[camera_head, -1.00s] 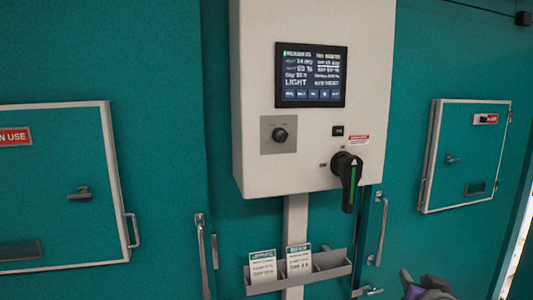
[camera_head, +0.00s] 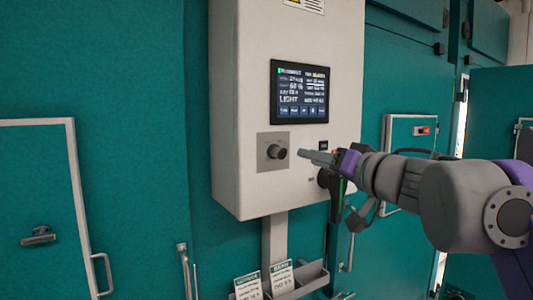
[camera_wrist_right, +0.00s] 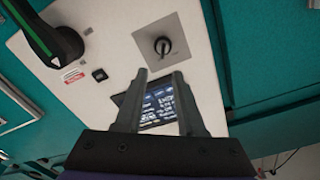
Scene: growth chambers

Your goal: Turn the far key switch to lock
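A black key switch (camera_head: 277,152) sits on a grey square plate on the white control box, below the screen. My right gripper (camera_head: 304,154) is just to the right of the switch in the head view, apart from it as far as I can tell. In the right wrist view the switch (camera_wrist_right: 162,46) shows beyond the two fingertips (camera_wrist_right: 160,76), which are spread apart with nothing between them. The switch's markings are too small to read. My left gripper is not in view.
The white control box (camera_head: 235,120) carries a screen (camera_head: 301,92) and a large black rotary handle with a green stripe (camera_wrist_right: 48,38). A grey card holder (camera_head: 312,279) hangs below. Teal chamber walls and doors surround the box.

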